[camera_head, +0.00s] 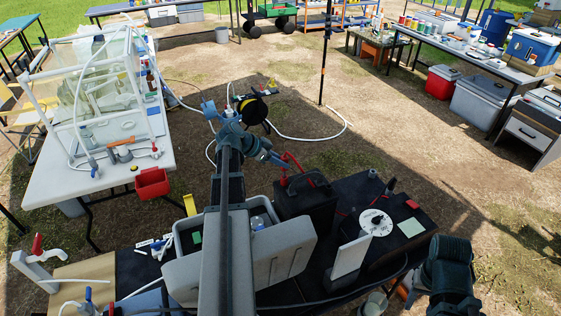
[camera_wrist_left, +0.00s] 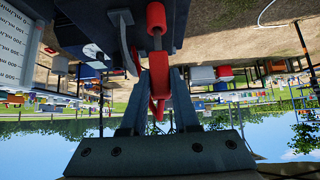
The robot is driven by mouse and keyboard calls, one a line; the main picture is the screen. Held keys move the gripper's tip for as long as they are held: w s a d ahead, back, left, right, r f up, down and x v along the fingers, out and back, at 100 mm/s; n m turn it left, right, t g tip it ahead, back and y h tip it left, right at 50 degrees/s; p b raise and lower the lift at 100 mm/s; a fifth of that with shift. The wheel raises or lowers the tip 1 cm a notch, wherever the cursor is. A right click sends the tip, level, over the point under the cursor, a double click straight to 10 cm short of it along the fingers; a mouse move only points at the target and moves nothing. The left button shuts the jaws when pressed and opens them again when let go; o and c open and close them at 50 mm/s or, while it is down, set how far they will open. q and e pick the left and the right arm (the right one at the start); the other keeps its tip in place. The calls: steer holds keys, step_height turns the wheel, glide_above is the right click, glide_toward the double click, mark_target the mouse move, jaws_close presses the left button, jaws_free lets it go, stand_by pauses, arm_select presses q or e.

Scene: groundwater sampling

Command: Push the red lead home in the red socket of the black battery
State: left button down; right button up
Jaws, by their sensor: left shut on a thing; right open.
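The black battery (camera_head: 308,206) stands in the middle of the head view, with a dark handle on top. My left gripper (camera_head: 281,162) is just above its back left corner. It is shut on the red lead (camera_head: 293,160), which also shows between the two fingers (camera_wrist_left: 158,78) in the left wrist view. Whether the pin is inside the socket I cannot tell. My right gripper (camera_head: 450,275) is low at the right, empty, its fingertips hard to make out.
A grey open bin (camera_head: 284,262) stands left of the battery, partly behind my left arm. A red bin (camera_head: 152,184) hangs at the left table.

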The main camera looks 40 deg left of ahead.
mark_target(282, 168)
arm_select(q)
steer(key=shift+f+b, duration=1.25)
steer(key=shift+b, duration=0.05)
arm_select(e)
steer(key=shift+f, duration=1.25)
arm_select(q)
steer(key=shift+d+f+b, duration=0.15)
steer(key=shift+f+b, duration=0.3)
steer(key=shift+b, duration=0.1)
arm_select(e)
steer(key=shift+d+f, duration=0.1)
steer(key=shift+f, duration=0.45)
arm_select(q)
steer(key=c, duration=0.6)
jaws_free()
steer(key=shift+s, duration=0.1)
steer(key=shift+r, duration=0.1)
arm_select(e)
steer(key=shift+s+r, duration=0.1)
